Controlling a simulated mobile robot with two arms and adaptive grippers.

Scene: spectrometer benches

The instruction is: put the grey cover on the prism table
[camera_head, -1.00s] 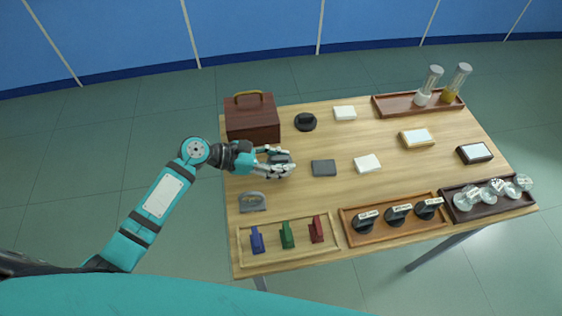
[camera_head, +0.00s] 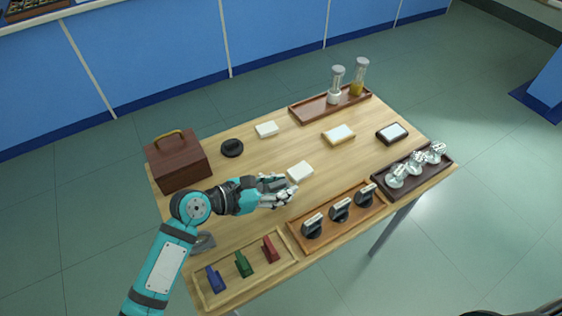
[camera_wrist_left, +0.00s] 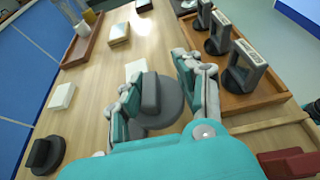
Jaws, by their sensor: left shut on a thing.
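The grey cover (camera_wrist_left: 172,108) is a round grey disc with an upright block grip, seen in the left wrist view between the fingers of my left gripper (camera_wrist_left: 158,92). The left gripper is shut on it. In the head view my left gripper (camera_head: 280,190) is over the middle front of the wooden table and its hand hides the cover. The dark grey square pad seen earlier is hidden behind the hand. I cannot tell which thing is the prism table.
A white block (camera_head: 300,172) lies just beyond the hand. An orange-brown tray (camera_head: 297,249) with dark-based pieces is to its right, and a light tray (camera_head: 231,286) with coloured pieces is in front. A black round cover (camera_head: 232,148) and brown box (camera_head: 180,162) stand left.

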